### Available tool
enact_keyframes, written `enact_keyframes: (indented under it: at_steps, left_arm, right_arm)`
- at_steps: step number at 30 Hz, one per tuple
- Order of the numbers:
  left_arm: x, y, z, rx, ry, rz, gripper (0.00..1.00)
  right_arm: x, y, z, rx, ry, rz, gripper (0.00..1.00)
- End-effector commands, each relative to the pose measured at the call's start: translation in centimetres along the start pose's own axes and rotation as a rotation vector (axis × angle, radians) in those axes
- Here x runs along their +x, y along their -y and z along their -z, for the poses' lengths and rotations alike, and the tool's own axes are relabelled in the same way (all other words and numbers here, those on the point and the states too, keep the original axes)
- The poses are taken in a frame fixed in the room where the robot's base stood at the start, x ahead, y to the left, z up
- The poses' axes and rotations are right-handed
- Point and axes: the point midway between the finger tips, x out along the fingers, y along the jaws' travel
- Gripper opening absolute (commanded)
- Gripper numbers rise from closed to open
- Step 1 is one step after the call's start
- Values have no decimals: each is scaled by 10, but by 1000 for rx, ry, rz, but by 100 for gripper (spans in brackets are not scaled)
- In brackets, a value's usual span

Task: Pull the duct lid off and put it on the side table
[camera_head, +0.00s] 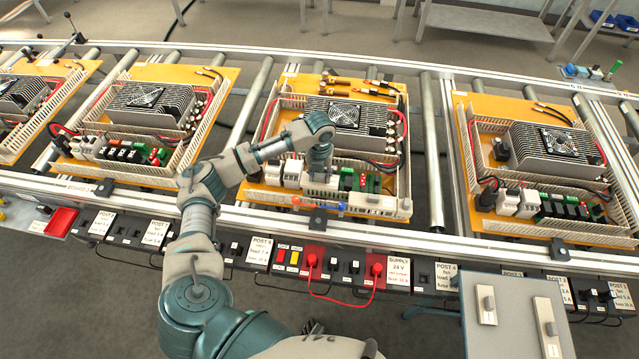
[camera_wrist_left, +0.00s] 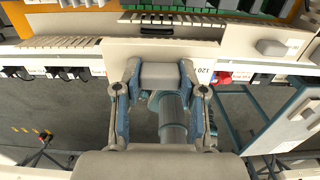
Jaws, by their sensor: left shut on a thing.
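The duct lid (camera_wrist_left: 115,50) is a pale flat strip with a printed label, along the front wiring duct (camera_head: 375,205) of the middle orange board. My left gripper (camera_head: 320,172) reaches down over this front edge. In the left wrist view my left gripper (camera_wrist_left: 158,95) is shut on the lid's grey grip block, one finger on each side. I cannot tell whether the lid is seated on the duct or slightly raised. The side table (camera_head: 520,342), blue-grey, stands at the lower right. My right gripper is not in view.
Two pale plates with grey knobs (camera_head: 486,303) (camera_head: 548,325) lie on the side table. The middle board carries a finned fan unit (camera_head: 348,115) behind my gripper. Red plugs and a red cable (camera_head: 340,300) are on the socket strip in front. Other boards stand either side.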

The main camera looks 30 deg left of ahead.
Motion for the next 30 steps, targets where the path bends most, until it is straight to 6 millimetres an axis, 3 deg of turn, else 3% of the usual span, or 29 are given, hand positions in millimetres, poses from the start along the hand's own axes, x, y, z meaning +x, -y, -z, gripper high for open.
enact_keyframes:
  at_steps: [5,16,30]
  left_arm:
    - [-15,0,0,0,0,0,14]
    - [-16,0,0,0,0,1,14]
    - [-32,0,0,0,0,1,14]
  right_arm:
    - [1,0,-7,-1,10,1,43]
    - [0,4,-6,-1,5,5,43]
    - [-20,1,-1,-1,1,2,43]
